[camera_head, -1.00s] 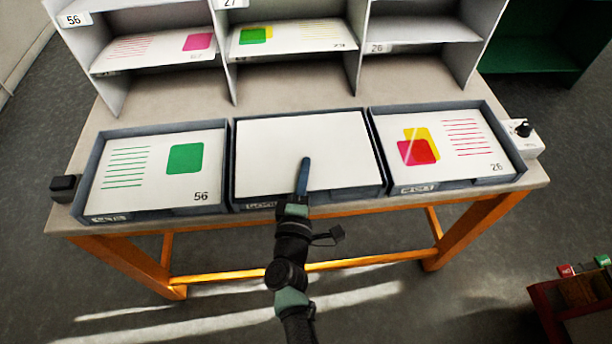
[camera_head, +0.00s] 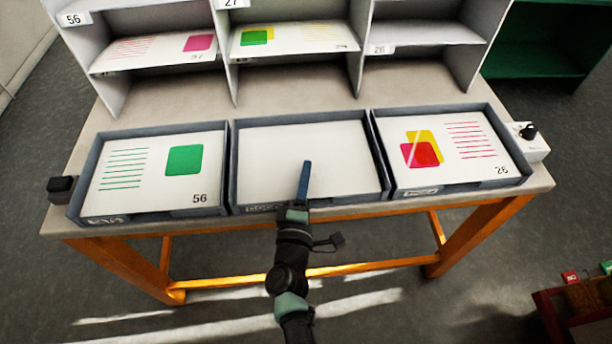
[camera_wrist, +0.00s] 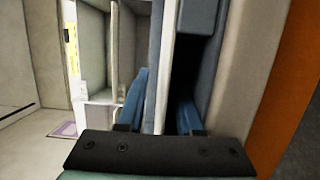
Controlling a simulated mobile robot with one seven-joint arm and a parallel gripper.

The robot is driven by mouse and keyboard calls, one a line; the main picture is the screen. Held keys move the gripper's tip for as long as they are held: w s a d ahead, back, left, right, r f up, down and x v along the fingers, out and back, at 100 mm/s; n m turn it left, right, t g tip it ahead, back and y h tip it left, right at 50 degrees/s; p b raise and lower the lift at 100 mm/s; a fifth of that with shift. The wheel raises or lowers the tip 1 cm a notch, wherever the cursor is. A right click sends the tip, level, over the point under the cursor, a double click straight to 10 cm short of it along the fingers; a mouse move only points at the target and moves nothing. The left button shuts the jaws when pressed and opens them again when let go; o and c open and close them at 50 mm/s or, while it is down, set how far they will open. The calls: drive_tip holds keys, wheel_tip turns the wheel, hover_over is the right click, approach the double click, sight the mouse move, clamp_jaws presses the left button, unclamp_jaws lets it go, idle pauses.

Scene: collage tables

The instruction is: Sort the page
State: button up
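A blank white page (camera_head: 270,155) lies in the middle tray (camera_head: 234,165). The left tray (camera_head: 88,172) holds a page with a green square (camera_head: 183,160), green lines and the number 56. The right tray (camera_head: 382,150) holds a page marked 26 with red and yellow squares (camera_head: 423,152). My gripper (camera_head: 305,172) is over the front part of the middle tray. In the wrist view its two blue fingers (camera_wrist: 162,103) stand apart, with a thin white edge and a dark gap between them. I cannot tell whether they touch the page.
A grey shelf unit (camera_head: 227,60) with labels 56, 27 and 26 stands behind the trays. Two compartments hold printed pages, one pink (camera_head: 140,47), one green and yellow (camera_head: 295,37); the compartment labelled 26 looks empty. A black box (camera_head: 62,188) and a white knob box (camera_head: 530,142) flank the trays.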

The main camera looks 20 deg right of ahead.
drive_tip(key=shift+f, duration=0.1)
drive_tip(key=p+v, duration=0.4)
drive_tip(key=v, duration=0.9)
